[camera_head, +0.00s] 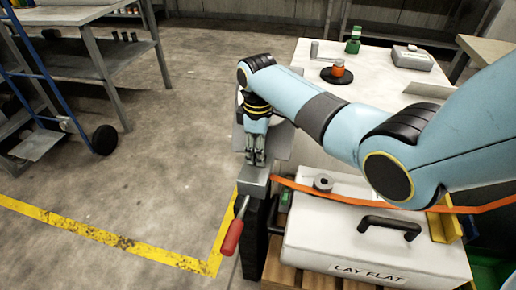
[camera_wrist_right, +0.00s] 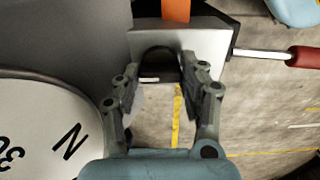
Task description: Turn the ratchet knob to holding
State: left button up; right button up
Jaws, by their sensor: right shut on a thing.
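My right gripper (camera_head: 256,152) points down onto the grey ratchet housing (camera_head: 252,183) at the front left corner of the stand. In the right wrist view the right gripper (camera_wrist_right: 161,82) has its fingers on either side of a dark ratchet knob (camera_wrist_right: 158,62) and is shut on it. The knob sits against the pale ratchet housing (camera_wrist_right: 205,45). A lever with a red handle (camera_head: 233,237) sticks out of the housing, and the handle also shows in the wrist view (camera_wrist_right: 304,58). The knob's setting marks cannot be read. My left gripper is out of view.
An orange strap (camera_head: 340,198) runs from the housing across a white case (camera_head: 345,255) marked LAY FLAT. A white table (camera_head: 310,90) with small items stands behind my right arm. A dial (camera_wrist_right: 35,135) with letters lies left in the wrist view. Open floor lies left.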

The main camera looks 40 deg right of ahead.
jog(key=shift+r+n+p, duration=0.15)
jog(key=shift+n+p, duration=1.45)
jog(key=shift+n, duration=0.2)
jog(key=shift+n+p, duration=0.6)
jog(key=shift+n, duration=0.6)
jog(key=shift+n+p, duration=0.45)
jog(key=shift+n, duration=0.85)
jog(key=o, duration=0.9)
